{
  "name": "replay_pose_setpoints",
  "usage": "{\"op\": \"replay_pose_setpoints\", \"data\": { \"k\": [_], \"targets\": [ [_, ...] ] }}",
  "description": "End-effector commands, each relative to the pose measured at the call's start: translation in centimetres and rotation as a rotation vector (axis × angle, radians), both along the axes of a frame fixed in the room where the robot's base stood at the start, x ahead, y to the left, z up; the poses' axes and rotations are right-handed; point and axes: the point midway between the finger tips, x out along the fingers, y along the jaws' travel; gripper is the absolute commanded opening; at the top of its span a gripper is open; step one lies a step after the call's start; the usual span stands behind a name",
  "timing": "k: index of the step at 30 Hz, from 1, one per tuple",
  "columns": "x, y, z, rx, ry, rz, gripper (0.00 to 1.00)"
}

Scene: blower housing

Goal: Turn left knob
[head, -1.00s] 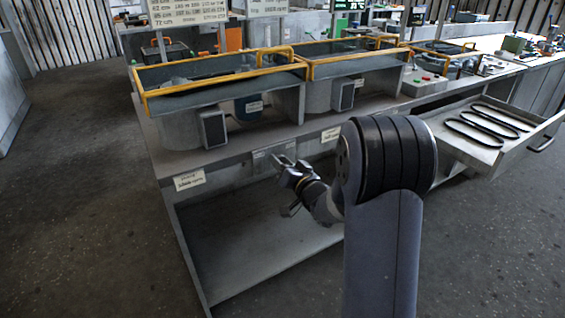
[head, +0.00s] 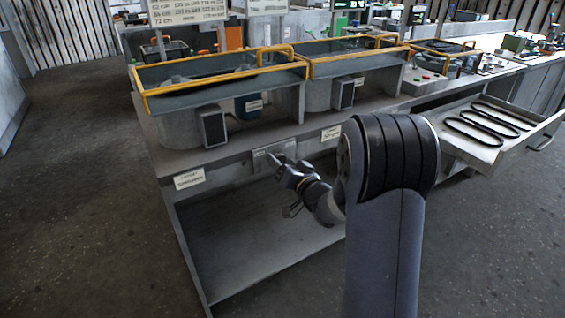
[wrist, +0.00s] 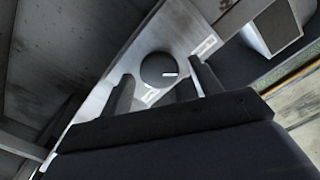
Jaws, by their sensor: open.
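A round dark knob (wrist: 158,69) with a white pointer mark sits on a light metal panel (wrist: 190,25) in the wrist view. My gripper (wrist: 160,82) is open, with one finger to each side of the knob in that view. I cannot tell whether either finger touches it. In the head view my gripper (head: 278,162) is in front of the panel under the bench top. The knob cannot be made out there.
The bench top (head: 195,157) overhangs just above my gripper, with yellow-railed blower housings (head: 180,125) on it. An open drawer (head: 485,150) holding black belts juts out at the right. A lower shelf (head: 240,260) lies below.

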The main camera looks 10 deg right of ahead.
Motion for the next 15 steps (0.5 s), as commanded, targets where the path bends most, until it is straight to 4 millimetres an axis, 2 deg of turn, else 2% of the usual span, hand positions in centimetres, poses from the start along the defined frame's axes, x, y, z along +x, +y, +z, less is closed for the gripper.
{"op": "replay_pose_setpoints", "data": {
  "k": [12, 15],
  "targets": [
    [-7.3, -2.5, 0.0, 0.0, 0.001, -0.004, 0.6],
    [-8.6, -2.9, 0.0, -0.001, 0.0, -0.004, 0.6]
  ]
}}
